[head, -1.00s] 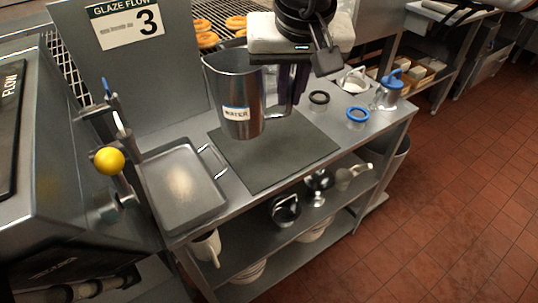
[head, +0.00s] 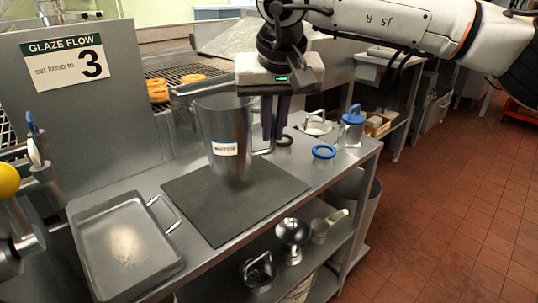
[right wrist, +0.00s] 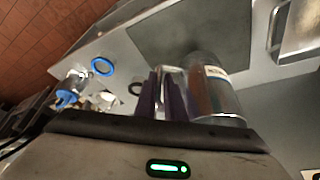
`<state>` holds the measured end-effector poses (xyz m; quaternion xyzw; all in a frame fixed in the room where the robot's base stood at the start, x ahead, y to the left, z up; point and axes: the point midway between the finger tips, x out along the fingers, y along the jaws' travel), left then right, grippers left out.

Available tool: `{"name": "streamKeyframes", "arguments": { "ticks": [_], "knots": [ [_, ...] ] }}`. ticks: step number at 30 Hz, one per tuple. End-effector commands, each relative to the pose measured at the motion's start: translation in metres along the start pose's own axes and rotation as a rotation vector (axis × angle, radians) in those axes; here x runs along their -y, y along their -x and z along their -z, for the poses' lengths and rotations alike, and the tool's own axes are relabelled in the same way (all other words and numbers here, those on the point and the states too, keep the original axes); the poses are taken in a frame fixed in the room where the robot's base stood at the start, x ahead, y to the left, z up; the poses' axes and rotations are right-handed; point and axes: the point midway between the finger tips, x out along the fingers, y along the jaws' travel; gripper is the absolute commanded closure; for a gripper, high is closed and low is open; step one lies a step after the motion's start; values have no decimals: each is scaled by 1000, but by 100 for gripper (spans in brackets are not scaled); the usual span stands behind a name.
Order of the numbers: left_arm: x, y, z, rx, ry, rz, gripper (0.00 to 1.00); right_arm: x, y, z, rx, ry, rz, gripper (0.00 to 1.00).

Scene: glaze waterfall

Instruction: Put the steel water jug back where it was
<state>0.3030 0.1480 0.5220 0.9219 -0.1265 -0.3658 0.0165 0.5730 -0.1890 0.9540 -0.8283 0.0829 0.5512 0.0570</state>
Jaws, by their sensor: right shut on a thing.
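The steel water jug (head: 224,135) is a tall metal cup with a white label on its front. It is upright over the dark mat (head: 205,200) on the steel table; I cannot tell whether its base touches the mat. My right gripper (head: 275,125) comes down from above, with purple fingers shut on the jug's handle at its right side. In the right wrist view the fingers (right wrist: 163,98) are beside the jug (right wrist: 213,90), and its label faces away from the gripper.
A metal tray (head: 90,236) with a wire handle lies left of the mat. A blue ring (head: 324,151), a dark ring (head: 284,140) and a blue-lidded jar (head: 352,125) stand to the right. The lower shelf holds metal scoops (head: 291,233). A rack of doughnuts (head: 190,78) is behind.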

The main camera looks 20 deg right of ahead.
Motion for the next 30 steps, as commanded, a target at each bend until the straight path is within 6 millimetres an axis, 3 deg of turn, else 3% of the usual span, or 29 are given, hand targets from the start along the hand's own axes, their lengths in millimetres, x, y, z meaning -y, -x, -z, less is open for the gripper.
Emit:
{"name": "streamKeyframes", "arguments": {
  "ticks": [9,21,22,25,30],
  "knots": [
    [0,-4,4,-26,10,-4,66,0,-40,-16,-4,0,1,100],
    [-1,-4,3,-25,13,-5,66,0,-46,-19,-3,-1,2,100],
    [-1,-4,3,-25,14,-5,66,0,-47,-20,0,0,0,89],
    [-1,-4,3,-25,15,-5,66,0,-46,-19,0,0,0,72],
    [-1,-4,2,-24,15,-5,66,0,-46,-19,0,0,0,72]
  ]
}}
